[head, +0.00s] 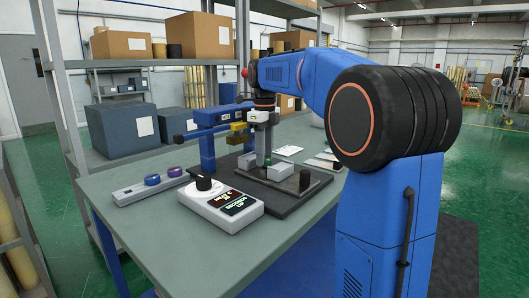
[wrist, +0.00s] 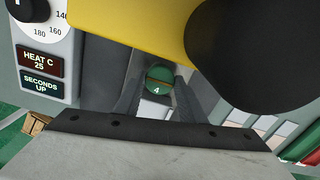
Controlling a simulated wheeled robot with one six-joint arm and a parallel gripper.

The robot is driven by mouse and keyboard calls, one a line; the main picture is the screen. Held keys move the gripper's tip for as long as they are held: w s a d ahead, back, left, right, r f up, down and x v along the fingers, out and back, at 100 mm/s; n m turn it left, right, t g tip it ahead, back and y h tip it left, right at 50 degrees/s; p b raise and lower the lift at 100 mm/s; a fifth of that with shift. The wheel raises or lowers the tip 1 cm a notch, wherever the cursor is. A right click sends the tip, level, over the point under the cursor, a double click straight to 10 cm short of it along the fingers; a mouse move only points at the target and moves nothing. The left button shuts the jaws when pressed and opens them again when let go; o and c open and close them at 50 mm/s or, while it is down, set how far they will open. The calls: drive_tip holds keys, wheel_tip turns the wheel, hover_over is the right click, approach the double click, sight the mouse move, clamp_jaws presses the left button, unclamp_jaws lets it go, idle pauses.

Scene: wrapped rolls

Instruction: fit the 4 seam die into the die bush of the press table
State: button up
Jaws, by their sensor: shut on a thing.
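In the wrist view the green seam die (wrist: 159,80) marked 4 shows its round face between the two fingers of my gripper (wrist: 158,100), which is shut on it. In the head view my gripper (head: 263,160) points down over the dark base plate (head: 318,184) of the blue press (head: 207,148). The yellow press part (head: 238,127) is close beside it; yellow (wrist: 130,20) also fills the top of the wrist view. The die is hidden in the head view. I cannot make out the die bush, or whether the die touches it.
A control box (head: 222,206) with a black dial stands in front of the press. A grey rack (head: 130,195) with a blue and a purple ring lies to its left. A short black cylinder (head: 304,179) stands on the plate's right. The table's (head: 170,250) front is clear.

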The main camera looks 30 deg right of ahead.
drive_tip(key=shift+f, duration=0.3)
drive_tip(key=o, duration=1.3)
wheel_tip(320, 180, up, 18)
drive_tip(key=shift+f, duration=0.25)
